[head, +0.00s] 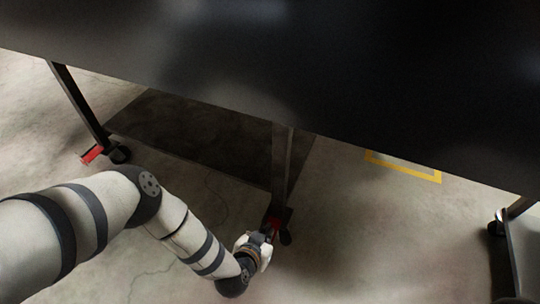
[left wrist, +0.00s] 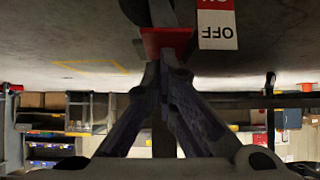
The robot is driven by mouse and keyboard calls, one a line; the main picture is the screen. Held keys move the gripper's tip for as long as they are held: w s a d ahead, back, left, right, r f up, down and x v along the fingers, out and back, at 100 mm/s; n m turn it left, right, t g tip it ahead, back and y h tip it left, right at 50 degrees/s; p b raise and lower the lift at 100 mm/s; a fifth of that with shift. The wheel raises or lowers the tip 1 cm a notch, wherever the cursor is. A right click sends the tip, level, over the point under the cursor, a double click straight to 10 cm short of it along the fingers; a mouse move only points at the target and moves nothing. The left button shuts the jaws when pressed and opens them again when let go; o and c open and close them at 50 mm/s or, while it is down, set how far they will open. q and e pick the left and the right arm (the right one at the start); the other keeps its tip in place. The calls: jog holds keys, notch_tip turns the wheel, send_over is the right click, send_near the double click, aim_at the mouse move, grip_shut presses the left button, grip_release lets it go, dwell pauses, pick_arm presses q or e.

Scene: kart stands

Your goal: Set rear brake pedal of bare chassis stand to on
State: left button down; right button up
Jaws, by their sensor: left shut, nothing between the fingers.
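The dark stand (head: 290,55) fills the top of the head view. A red brake pedal (head: 273,222) sits at the foot of its middle leg, beside a dark caster. My left gripper (head: 266,239) is low at this pedal. In the left wrist view, which looks upside down, the left gripper (left wrist: 164,62) is shut and empty. Its fingertips are at the edge of the red pedal (left wrist: 166,40); I cannot tell whether they touch it. A red and white ON/OFF label (left wrist: 216,22) is beside the pedal. My right gripper is not in view.
Another red pedal (head: 92,154) is at the left leg's caster. A yellow floor marking (head: 405,168) lies beneath the stand. Another leg with a caster (head: 497,224) stands at right. The floor between the legs looks clear. Shelves with bins (left wrist: 60,140) are in the background.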

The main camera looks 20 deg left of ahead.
pick_arm(q)
jog(key=shift+s+f+t+b, duration=0.2)
jog(key=shift+f+t+b, duration=0.45)
jog(key=shift+f+t, duration=0.1)
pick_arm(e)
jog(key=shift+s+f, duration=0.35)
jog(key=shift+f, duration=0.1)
pick_arm(q)
jog(key=shift+f+t+b, duration=0.25)
jog(key=shift+f+b, duration=0.1)
jog(key=shift+s+f+t+b, duration=0.15)
jog(key=shift+f+t+b, duration=0.2)
jog(key=shift+t+b, duration=0.25)
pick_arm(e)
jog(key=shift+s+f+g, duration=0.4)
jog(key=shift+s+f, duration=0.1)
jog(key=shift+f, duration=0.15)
pick_arm(q)
jog(key=shift+f+b, duration=0.35)
jog(key=shift+f, duration=0.05)
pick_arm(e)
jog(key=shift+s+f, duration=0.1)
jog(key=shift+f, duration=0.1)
